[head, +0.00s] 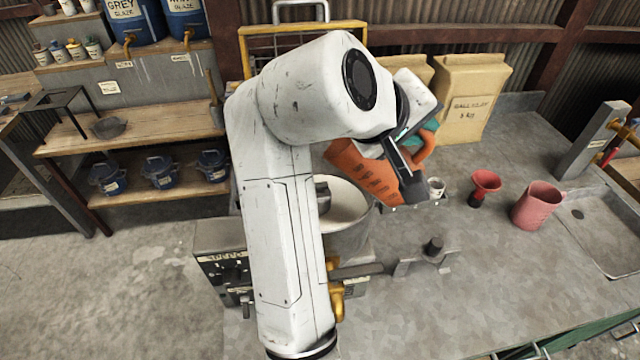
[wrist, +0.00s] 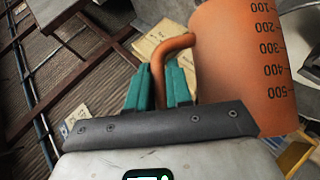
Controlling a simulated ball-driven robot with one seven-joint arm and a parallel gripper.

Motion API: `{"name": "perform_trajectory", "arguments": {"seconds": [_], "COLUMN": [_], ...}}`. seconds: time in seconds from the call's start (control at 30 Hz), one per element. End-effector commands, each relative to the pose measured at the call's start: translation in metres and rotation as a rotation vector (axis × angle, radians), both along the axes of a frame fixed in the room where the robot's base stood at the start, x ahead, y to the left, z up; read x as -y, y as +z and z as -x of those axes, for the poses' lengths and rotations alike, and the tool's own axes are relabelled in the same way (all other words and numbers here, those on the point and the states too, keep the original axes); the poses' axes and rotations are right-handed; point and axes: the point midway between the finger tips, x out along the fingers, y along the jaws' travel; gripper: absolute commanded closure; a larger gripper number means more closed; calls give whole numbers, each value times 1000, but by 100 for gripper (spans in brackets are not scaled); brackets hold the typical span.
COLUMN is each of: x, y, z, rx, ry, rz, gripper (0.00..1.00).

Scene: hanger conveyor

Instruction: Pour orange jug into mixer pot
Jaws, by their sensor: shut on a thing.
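The orange jug (head: 370,172) is tilted well over beside the rim of the mixer pot (head: 352,207), its left end over the pot. In the wrist view the jug (wrist: 238,60) shows dark volume marks, upside down. My gripper (head: 418,145) is shut on the jug's handle; its teal fingers (wrist: 160,85) sit on either side of the handle in the wrist view. The pot holds pale, off-white contents, partly hidden behind my arm and the jug. I cannot tell whether anything is flowing from the jug.
A pink jug (head: 538,205), a red funnel (head: 485,186) and a small white cup (head: 436,187) stand on the counter to the right. Yellow bags (head: 472,95) stand behind. A sink (head: 600,215) is at far right. Shelves with blue pots (head: 162,172) stand left.

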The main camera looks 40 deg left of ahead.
Motion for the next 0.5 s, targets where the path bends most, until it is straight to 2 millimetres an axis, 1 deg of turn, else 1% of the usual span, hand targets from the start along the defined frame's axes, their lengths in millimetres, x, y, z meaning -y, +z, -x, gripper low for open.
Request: {"name": "perform_trajectory", "arguments": {"seconds": [0.2,0.5], "x": [-5,-5], "y": [2,3], "z": [2,2], "rx": [30,34], "ry": [1,0], "rz": [59,66], "gripper": [100,100]}}
